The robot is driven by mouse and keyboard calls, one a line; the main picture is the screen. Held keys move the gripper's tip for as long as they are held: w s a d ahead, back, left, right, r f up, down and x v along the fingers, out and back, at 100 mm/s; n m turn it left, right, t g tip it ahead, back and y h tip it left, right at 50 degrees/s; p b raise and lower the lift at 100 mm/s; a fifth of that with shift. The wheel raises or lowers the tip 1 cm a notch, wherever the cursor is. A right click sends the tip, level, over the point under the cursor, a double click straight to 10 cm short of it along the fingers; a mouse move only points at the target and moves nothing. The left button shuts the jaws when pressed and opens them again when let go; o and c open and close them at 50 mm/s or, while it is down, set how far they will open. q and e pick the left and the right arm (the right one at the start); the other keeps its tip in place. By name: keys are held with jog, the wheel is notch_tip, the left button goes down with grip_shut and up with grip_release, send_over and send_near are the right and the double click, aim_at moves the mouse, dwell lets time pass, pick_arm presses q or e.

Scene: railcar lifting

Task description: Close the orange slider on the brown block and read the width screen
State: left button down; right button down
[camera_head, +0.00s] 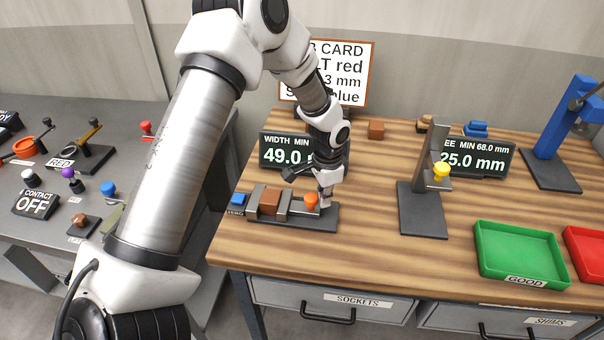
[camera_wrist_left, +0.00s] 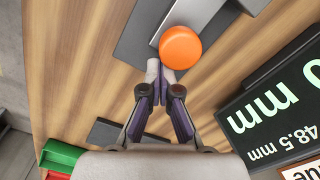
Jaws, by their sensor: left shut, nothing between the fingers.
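The brown block (camera_head: 269,203) sits in a grey gauge between the fixed left jaw and the sliding jaw (camera_head: 284,202). The sliding jaw looks up against the block; any thin gap is too small to tell. The slider's orange knob (camera_head: 311,200) stands to the right of that jaw; it also shows in the left wrist view (camera_wrist_left: 180,47). My left gripper (camera_head: 326,200) is shut and empty, its fingertips (camera_wrist_left: 160,73) right beside the knob, on its right in the head view. The width screen (camera_head: 284,152) reads 49.0, its right part hidden by my arm. My right gripper is out of view.
A blue ZERO button (camera_head: 238,199) is left of the gauge. A post gauge with a yellow knob (camera_head: 441,170) and a second screen (camera_head: 474,158) reading 25.0 mm stand to the right. Green (camera_head: 520,253) and red (camera_head: 588,251) trays lie at front right. A brown block (camera_head: 376,129) is behind.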

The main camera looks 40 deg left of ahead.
pick_arm(q)
jog(key=shift+w+d+r+p, duration=0.25)
jog(key=shift+d+r+p, duration=0.15)
jog(key=shift+d, duration=0.05)
jog(key=shift+w+d+r, duration=0.15)
jog(key=shift+w+d, duration=0.05)
jog(key=shift+d, duration=0.15)
notch_tip(320, 180, up, 7)
jog(key=p, duration=0.6)
